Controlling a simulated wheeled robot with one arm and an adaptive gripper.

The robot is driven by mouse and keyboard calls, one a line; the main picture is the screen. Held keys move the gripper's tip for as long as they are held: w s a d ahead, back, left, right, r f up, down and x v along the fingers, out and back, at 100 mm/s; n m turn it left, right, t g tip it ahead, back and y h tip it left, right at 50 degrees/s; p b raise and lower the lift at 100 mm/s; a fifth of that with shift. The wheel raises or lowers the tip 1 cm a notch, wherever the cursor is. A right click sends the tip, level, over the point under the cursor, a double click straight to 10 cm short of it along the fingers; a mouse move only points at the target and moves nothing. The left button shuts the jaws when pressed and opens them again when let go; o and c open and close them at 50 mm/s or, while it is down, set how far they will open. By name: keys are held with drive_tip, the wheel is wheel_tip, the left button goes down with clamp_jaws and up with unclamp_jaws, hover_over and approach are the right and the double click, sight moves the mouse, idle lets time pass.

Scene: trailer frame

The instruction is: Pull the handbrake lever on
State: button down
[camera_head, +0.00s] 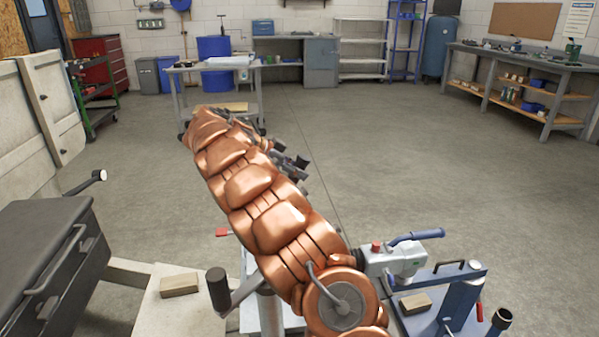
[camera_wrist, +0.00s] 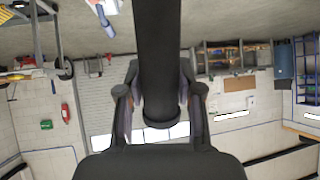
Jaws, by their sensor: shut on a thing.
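In the wrist view a thick dark bar, which I take as the handbrake lever (camera_wrist: 162,50), runs down from the top edge to a round end. My gripper (camera_wrist: 160,95) has one finger on each side of this bar and is shut on it. In the head view my copper arm crosses the middle; I cannot make out the gripper or its grip there. A grey coupling head (camera_head: 396,262) with a blue handle (camera_head: 415,237) stands right of my arm.
A crank with a black grip (camera_head: 217,290) stands close left of my arm. A dark box (camera_head: 45,265) is at the left edge. A blue stand (camera_head: 462,298) is at lower right. Benches line the back; the floor (camera_head: 440,160) on the right is clear.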

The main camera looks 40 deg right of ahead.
drive_tip(key=shift+w+a, duration=0.1)
drive_tip(key=shift+w, duration=0.05)
drive_tip(key=c, duration=0.9)
unclamp_jaws()
drive_tip(key=shift+o, duration=0.9)
drive_tip(key=v, duration=1.1)
drive_tip(key=shift+a+r, duration=0.2)
drive_tip(key=shift+a, duration=0.05)
drive_tip(key=shift+a, duration=0.1)
drive_tip(key=shift+r, duration=0.1)
